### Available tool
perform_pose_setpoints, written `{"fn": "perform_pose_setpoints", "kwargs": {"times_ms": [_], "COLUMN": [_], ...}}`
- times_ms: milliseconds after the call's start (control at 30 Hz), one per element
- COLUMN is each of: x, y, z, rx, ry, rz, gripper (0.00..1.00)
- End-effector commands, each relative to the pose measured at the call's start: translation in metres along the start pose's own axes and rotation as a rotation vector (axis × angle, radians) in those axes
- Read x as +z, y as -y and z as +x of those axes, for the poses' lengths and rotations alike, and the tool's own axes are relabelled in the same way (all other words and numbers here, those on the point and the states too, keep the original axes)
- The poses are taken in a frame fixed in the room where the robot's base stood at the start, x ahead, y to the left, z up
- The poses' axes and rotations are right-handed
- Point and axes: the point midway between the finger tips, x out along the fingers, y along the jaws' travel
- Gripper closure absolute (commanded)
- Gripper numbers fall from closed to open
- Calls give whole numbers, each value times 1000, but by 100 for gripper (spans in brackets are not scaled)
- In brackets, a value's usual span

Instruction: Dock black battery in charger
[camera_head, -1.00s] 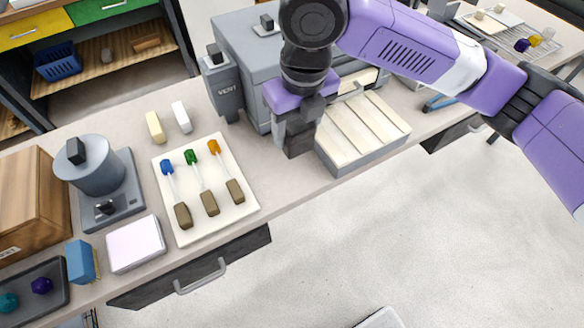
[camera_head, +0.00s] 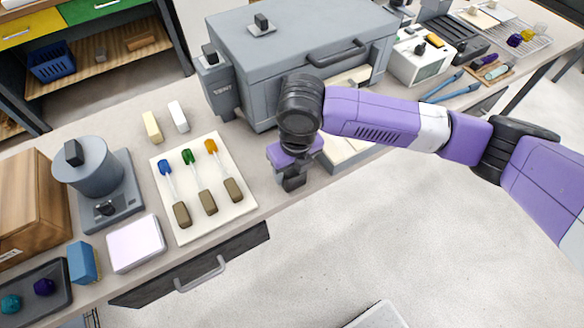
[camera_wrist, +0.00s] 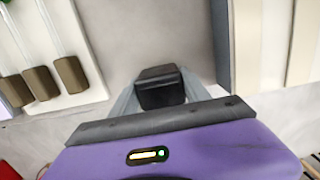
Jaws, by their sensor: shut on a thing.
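My gripper (camera_head: 291,180) is over the bench near its front edge, right of the cream tray of rods. In the wrist view my gripper (camera_wrist: 160,98) is shut on a black block, which looks like the black battery (camera_wrist: 162,90). The block sits between the two grey fingers, and its lower part is hidden. A white device (camera_head: 415,68) with a dark screen and small black and orange pieces on top stands at the back right. It may be the charger, but I cannot tell for sure.
The cream tray (camera_head: 242,208) holds three coloured-tip rods. A grey oven-like box (camera_head: 290,62) stands behind my gripper, with a pale slatted tray (camera_head: 345,150) in front, partly hidden by my arm. Blue tongs (camera_head: 450,92) lie right of it. A narrow bench strip beside the cream tray is clear.

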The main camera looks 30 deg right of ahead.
Motion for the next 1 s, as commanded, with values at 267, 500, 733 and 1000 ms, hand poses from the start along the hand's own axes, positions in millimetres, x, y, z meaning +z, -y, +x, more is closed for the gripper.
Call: {"fn": "perform_pose_setpoints", "kwargs": {"times_ms": [267, 500, 733, 1000], "x": [0, 0, 0, 1], "y": [0, 0, 0, 1], "z": [1, 3, 3, -15], "rx": [-1, -1, -1, -2], "ry": [2, 1, 1, 4], "rz": [0, 0, 0, -1], "gripper": [100, 24, 24, 24]}}
